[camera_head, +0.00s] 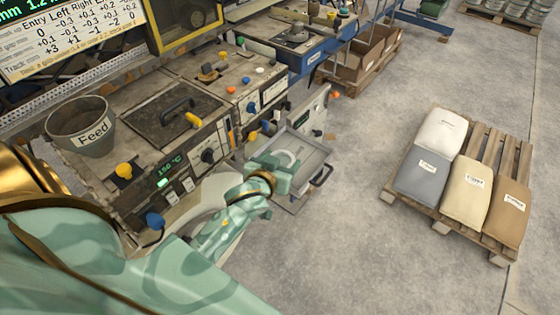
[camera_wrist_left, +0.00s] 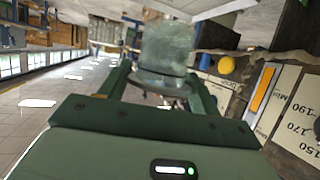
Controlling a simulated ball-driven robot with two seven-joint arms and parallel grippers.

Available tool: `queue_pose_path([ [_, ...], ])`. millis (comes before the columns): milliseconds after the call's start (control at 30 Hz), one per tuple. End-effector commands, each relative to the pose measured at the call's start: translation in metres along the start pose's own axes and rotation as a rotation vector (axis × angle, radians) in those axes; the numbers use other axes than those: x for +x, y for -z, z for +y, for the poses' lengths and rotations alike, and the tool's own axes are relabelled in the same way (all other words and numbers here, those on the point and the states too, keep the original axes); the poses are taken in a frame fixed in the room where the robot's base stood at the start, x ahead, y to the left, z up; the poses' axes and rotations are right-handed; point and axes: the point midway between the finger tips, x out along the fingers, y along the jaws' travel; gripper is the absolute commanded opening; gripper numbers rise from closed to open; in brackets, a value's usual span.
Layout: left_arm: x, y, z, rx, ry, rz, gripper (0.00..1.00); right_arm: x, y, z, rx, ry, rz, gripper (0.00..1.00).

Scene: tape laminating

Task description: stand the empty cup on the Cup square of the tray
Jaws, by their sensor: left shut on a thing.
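My left gripper (camera_head: 284,174) is shut on a translucent grey cup (camera_wrist_left: 166,46), which stands out between its two fingers in the left wrist view. In the head view the gripper is over the near left part of a grey tray (camera_head: 315,155) with a dark handle at its right side. A pale curved shape shows beside the fingers there; I cannot tell whether it is the cup's rim. The gripper hides part of the tray, and I cannot make out the Cup square. Whether the cup touches the tray is not clear. My right gripper is not in view.
The worn machine bench (camera_head: 165,105) with a Feed hopper (camera_head: 82,127) and coloured knobs runs along the left, close to my left arm. A pallet (camera_head: 440,210) with several sacks stands on the right. The floor between is clear.

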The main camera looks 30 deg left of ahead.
Motion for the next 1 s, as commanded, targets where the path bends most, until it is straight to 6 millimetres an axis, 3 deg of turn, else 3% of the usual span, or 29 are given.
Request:
queue_pose_path([
  [200, 0.069, -0.01, -0.025, 0.003, 0.002, -0.001, 0.4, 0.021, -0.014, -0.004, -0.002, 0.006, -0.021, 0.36],
  [400, 0.108, -0.034, -0.036, 0.001, 0.001, -0.002, 0.4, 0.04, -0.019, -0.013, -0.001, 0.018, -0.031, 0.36],
  [633, 0.124, -0.041, -0.041, 0.0, 0.0, 0.0, 0.4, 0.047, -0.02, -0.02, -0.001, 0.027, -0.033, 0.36],
  [833, 0.136, -0.071, -0.04, 0.0, -0.002, -0.003, 0.4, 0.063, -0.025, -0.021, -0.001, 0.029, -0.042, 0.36],
  [1000, 0.135, -0.068, -0.04, -0.001, -0.002, 0.0, 0.4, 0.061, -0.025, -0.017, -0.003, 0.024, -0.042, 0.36],
])
